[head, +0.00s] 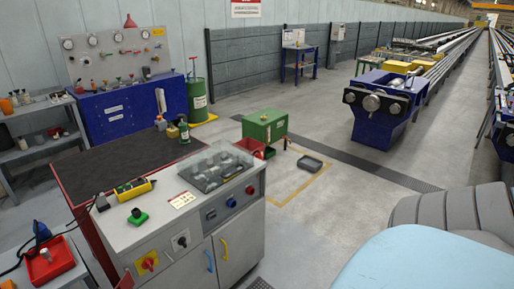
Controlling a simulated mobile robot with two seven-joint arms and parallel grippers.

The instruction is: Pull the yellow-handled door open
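The grey metal cabinet (172,228) stands in the lower left of the head view. Its front has two doors side by side, both looking shut. Neither of my grippers is in view.
A clear-lidded box (216,167), buttons and a yellow tool (134,188) are on the cabinet top. The floor right of the cabinet is open, with a green box (265,126) and black tray (310,163) beyond. A large pale-blue shape (425,262) fills the lower right.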

